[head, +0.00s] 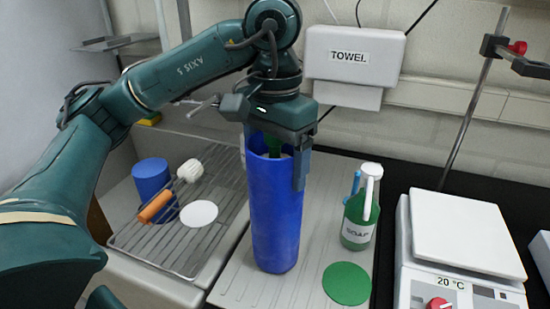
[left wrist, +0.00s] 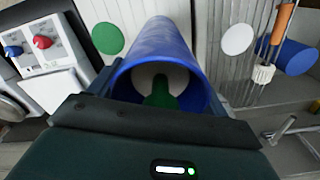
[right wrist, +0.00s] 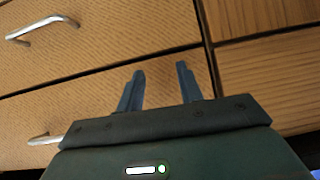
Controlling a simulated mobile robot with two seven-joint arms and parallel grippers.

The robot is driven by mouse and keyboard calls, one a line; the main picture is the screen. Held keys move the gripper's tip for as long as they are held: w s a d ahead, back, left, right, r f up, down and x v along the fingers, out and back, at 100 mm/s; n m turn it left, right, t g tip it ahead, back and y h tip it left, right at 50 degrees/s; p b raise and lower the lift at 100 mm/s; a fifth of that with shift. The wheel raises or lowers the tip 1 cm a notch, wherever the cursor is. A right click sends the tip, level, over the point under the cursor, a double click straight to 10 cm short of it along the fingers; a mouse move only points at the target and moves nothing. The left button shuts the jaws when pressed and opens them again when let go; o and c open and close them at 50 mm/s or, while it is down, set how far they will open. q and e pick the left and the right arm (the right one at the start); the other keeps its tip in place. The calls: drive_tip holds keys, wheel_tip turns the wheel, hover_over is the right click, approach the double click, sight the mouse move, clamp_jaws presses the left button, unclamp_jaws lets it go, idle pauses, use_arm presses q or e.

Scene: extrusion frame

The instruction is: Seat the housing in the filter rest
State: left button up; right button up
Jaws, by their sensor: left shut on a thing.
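The housing appears to be the tall blue tube (head: 274,220), upright and open at the top. My left gripper (head: 272,172) is shut on its upper end, fingers on either side of the rim. In the left wrist view the tube (left wrist: 165,45) shows something green and a pale round surface inside. I cannot tell whether its foot touches the ribbed board. No part is clearly recognisable as the filter rest; a flat green disc (head: 347,283) lies right of the tube and a white disc (head: 199,213) lies left of it. My right gripper (right wrist: 160,68) is open and empty before wooden drawers.
A green soap bottle (head: 358,225) stands close right of the tube, with a hotplate (head: 458,240) beyond. The wire rack (head: 190,255) at left bears an orange-handled brush (head: 157,207); a short blue cylinder (head: 151,180) stands by it. A towel dispenser (head: 354,58) hangs behind.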

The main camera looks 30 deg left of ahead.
use_arm(q)
drive_tip(key=shift+f, duration=0.2)
drive_tip(key=o, duration=1.7)
